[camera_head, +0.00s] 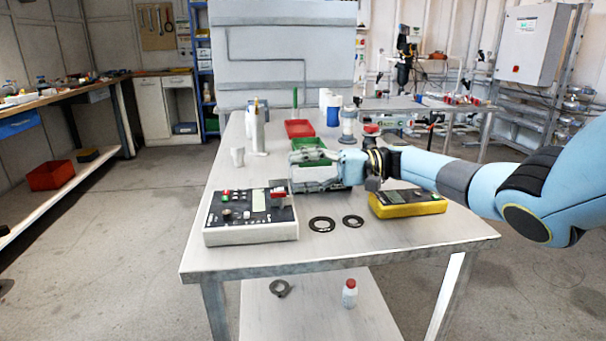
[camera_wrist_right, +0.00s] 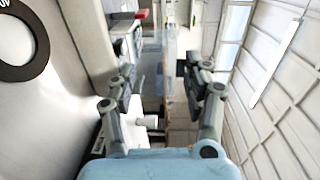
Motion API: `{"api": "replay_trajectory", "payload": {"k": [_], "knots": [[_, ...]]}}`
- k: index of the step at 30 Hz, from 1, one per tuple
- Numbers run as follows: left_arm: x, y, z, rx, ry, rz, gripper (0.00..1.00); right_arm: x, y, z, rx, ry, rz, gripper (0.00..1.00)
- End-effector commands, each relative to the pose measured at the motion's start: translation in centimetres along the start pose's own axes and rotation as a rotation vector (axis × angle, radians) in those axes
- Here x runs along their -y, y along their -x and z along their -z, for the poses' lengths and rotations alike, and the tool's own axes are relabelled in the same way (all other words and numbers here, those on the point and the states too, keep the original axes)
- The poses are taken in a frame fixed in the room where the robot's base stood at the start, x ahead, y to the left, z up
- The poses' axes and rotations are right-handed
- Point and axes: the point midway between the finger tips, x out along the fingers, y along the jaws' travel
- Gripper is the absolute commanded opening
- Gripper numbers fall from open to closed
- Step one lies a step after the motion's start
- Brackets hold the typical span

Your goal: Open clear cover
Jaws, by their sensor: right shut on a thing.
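My right gripper (camera_head: 300,172) reaches in from the right over the table, just behind and to the right of the white control box (camera_head: 250,224). Its fingers point left, and in the wrist view the two fingers (camera_wrist_right: 165,90) stand apart. A faint see-through sheet, which looks like the clear cover (camera_wrist_right: 169,50), shows edge-on between them. My right gripper is shut on it, though the contact is hard to make out. The cover's outline is not clear in the head view. The box carries buttons, a small display and a red part at its right side. My left gripper is not in view.
Two black rings (camera_head: 321,225) and a yellow meter (camera_head: 407,203) lie right of the control box. The table's front strip is clear.

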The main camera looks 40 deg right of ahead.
Motion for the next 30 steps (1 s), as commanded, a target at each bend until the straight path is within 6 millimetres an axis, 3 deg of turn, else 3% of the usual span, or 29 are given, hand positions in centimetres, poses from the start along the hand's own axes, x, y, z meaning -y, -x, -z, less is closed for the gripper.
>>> {"api": "replay_trajectory", "payload": {"k": [2,3,9,20,30], "knots": [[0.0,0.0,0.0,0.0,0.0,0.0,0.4,-0.2,0.0,-0.1,0.001,-0.003,-0.002,0.18],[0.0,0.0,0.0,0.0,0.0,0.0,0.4,-0.2,0.0,-0.1,0.001,-0.003,-0.002,0.53],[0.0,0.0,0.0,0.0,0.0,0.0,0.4,-0.1,0.0,-0.1,0.001,-0.002,-0.001,0.76],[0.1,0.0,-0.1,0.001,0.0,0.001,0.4,-0.1,0.9,0.0,-0.001,-0.002,-0.003,0.76],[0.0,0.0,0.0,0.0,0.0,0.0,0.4,-0.1,8.1,0.1,-0.002,-0.003,-0.004,0.76]]}}
